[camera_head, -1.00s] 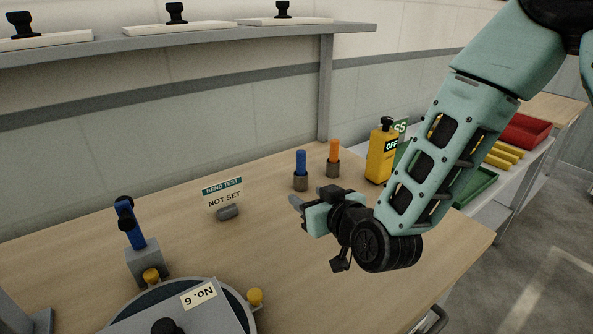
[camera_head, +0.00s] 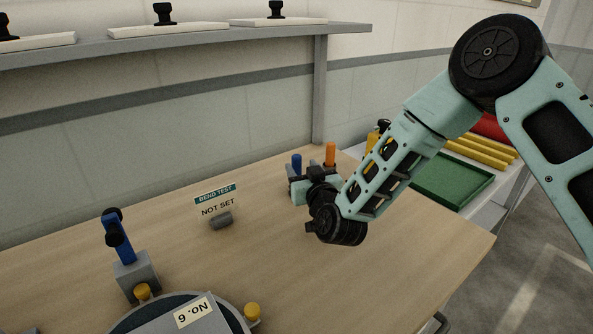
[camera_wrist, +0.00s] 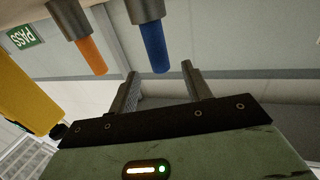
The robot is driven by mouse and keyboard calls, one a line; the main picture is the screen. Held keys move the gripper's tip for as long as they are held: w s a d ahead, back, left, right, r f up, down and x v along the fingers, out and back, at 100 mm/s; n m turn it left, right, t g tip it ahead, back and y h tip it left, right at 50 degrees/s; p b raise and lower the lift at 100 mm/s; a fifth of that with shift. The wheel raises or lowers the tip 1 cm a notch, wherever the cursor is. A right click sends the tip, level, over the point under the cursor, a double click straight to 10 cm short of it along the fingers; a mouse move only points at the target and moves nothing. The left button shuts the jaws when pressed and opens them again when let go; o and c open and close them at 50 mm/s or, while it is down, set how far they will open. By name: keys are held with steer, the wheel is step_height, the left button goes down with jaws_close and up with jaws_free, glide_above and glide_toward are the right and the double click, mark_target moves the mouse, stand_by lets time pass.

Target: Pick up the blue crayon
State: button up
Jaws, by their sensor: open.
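The blue crayon (camera_head: 297,163) stands upright in a small holder, which my gripper mostly hides in the head view. In the wrist view, which is upside down, the blue crayon (camera_wrist: 154,46) points down out of its dark grey holder (camera_wrist: 144,9). My gripper (camera_head: 300,180) is at the near side of the crayon. In the wrist view my gripper (camera_wrist: 160,70) has its two fingers apart and empty, with the crayon's tip lined up between the fingertips. No contact shows.
An orange crayon (camera_head: 330,153) stands in its own holder close on the right. A yellow bottle (camera_wrist: 22,92) is beyond it, partly hidden by my arm in the head view.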

mark_target(294, 156)
steer(key=shift+p+x, duration=0.5)
steer(key=shift+x, duration=2.95)
jaws_close()
